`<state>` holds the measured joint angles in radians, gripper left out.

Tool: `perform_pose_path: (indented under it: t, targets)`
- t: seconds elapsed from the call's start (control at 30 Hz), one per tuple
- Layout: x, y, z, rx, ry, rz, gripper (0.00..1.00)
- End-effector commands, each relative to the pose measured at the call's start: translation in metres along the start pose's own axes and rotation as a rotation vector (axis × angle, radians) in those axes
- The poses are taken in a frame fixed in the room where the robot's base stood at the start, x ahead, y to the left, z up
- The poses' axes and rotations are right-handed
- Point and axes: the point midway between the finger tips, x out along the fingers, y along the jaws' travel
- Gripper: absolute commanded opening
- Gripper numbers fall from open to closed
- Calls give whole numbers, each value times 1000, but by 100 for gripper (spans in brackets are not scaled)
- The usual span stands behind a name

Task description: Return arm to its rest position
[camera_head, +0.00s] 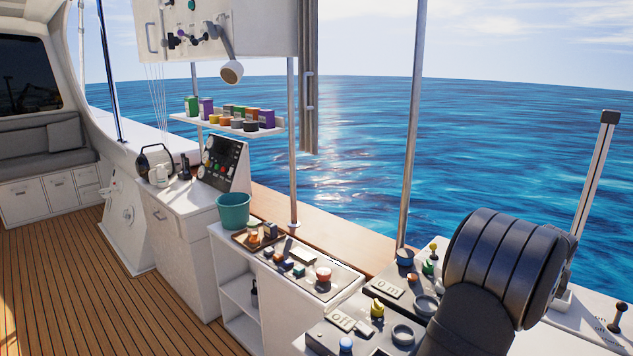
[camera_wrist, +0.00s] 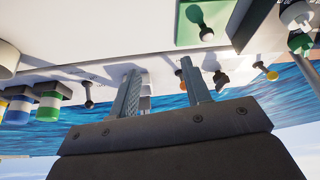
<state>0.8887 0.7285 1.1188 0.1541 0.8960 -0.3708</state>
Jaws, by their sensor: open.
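My gripper (camera_wrist: 160,84) shows in the wrist view with its two grey fingers apart and nothing between them. Beyond the fingertips is a white panel (camera_wrist: 110,52) with knobs and levers, apart from the fingers as far as I can tell. The wrist picture looks upside down, with sky at the bottom. In the head view, my dark arm fills the lower right; my gripper cannot be made out there.
Beside my arm are a console with an "off" label (camera_head: 341,322) and a blue button (camera_head: 346,344). Left of it are a button tray (camera_head: 323,289), a teal bucket (camera_head: 233,211) and a shelf of small boxes (camera_head: 226,121). A white panel (camera_head: 210,32) hangs above. The wooden floor (camera_head: 85,280) is clear.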

Motion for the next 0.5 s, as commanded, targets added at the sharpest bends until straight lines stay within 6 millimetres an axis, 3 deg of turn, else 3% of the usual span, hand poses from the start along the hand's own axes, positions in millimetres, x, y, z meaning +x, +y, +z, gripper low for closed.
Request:
perform_pose_path:
  t: [0.07,0.5]
  targets:
    - [-12,12,4,2,2,2,44]
    - [-61,-1,47,-1,1,-1,44]
